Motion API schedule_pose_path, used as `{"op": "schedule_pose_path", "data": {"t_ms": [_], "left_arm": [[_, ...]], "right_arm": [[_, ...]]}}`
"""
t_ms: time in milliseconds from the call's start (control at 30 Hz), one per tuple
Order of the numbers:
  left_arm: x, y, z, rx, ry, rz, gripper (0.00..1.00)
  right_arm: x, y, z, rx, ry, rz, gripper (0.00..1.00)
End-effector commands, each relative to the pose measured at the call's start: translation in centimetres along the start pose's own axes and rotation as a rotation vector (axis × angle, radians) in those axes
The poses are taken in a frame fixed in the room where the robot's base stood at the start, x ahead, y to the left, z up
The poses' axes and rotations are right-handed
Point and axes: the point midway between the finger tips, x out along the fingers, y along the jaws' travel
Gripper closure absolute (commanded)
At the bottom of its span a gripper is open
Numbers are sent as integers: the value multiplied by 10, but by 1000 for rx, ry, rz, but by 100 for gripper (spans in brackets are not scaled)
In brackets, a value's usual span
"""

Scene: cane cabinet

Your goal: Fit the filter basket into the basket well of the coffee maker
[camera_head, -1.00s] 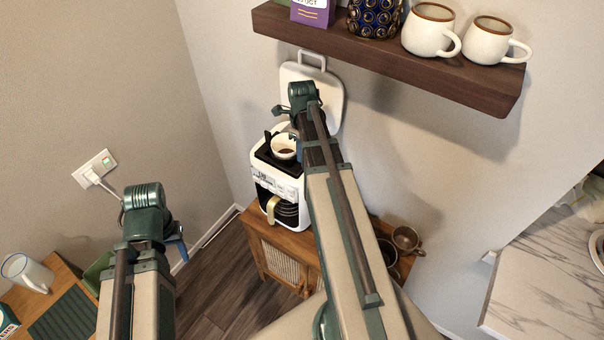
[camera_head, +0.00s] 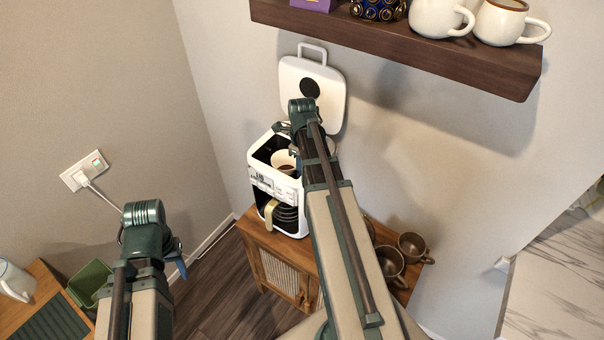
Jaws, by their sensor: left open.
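The white coffee maker (camera_head: 289,222) stands on the cane cabinet with its lid (camera_head: 328,85) raised and its top open. The white filter basket (camera_head: 282,157), brown inside, shows at the dark opening of the basket well (camera_head: 264,152). I cannot tell whether it is seated or held just above. My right arm covers the right side of the well. My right gripper (camera_head: 296,150) is mostly hidden behind its wrist, close beside the basket; its jaws do not show clearly. My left gripper (camera_head: 177,264) is open and empty, low at the left, well away from the coffee maker.
The cane cabinet (camera_head: 278,270) also holds brown cups (camera_head: 412,246) at the right. A dark wall shelf (camera_head: 420,47) with white mugs (camera_head: 438,15) overhangs at upper right. A wooden table with a green container (camera_head: 90,280) is at lower left.

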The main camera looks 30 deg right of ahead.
Motion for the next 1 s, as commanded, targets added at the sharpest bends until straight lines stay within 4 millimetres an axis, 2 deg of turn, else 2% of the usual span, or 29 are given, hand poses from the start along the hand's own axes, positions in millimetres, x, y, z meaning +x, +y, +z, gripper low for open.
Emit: {"op": "schedule_pose_path", "data": {"t_ms": [333,367,500,833,1000], "left_arm": [[3,0,0,1,0,0,50],[2,0,0,1,0,0,50],[2,0,0,1,0,0,50],[1,0,0,1,0,0,50],[-6,0,0,-1,0,0,50]], "right_arm": [[3,0,0,0,0,0,100],[2,0,0,0,0,0,84],[2,0,0,0,0,0,59],[1,0,0,0,0,0,58],[-6,0,0,0,0,0,58]]}}
